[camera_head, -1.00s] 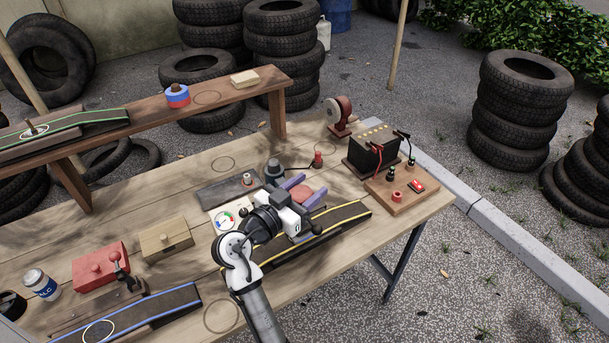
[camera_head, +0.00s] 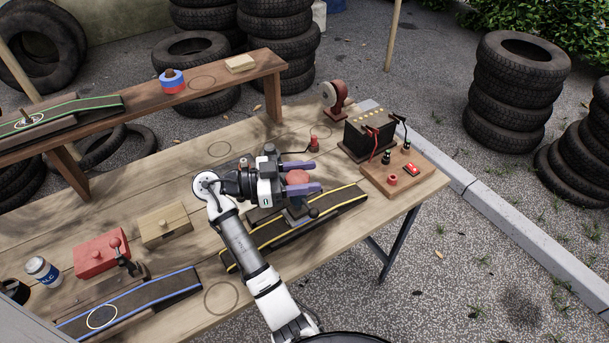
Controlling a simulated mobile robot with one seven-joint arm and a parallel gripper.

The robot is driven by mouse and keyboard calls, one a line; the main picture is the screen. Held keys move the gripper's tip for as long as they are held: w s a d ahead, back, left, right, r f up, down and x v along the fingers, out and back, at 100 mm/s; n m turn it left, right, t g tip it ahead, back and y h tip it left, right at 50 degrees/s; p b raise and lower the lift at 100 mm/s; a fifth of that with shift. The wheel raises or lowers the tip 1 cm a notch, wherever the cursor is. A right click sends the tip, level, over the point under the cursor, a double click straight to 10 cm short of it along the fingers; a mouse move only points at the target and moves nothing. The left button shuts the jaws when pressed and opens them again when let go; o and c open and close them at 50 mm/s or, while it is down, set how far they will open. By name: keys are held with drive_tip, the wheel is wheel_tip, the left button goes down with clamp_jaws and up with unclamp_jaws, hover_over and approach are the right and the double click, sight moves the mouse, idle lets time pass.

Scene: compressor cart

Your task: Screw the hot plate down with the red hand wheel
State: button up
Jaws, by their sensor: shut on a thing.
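The red hand wheel (camera_head: 297,178) is a round red disc between the two purple fingers of my gripper (camera_head: 301,178). My gripper is shut on it, with its fingers pointing right in the picture. Below the wheel, a grey metal piece (camera_head: 296,214) with a dark round knob (camera_head: 313,212) shows at the yellow-edged black strip (camera_head: 345,197). It may be part of the hot plate, but my gripper hides most of what lies under the wheel. I cannot tell how tightly the wheel sits.
A battery (camera_head: 369,137) and a wooden board (camera_head: 412,179) with terminals stand at the right. A small red-topped post (camera_head: 314,142) is behind my gripper. A red box (camera_head: 101,257) and wooden box (camera_head: 164,226) stand left. The table's front right is clear.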

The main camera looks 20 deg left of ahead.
drive_tip(key=shift+d+m+g+h, duration=0.1)
drive_tip(key=shift+m+g+h, duration=0.2)
drive_tip(key=shift+m+g, duration=0.15)
drive_tip(key=o, duration=1)
drive_tip(key=shift+s, duration=0.1)
drive_tip(key=shift+b+v, duration=3.35)
drive_tip(key=shift+v, duration=2.65)
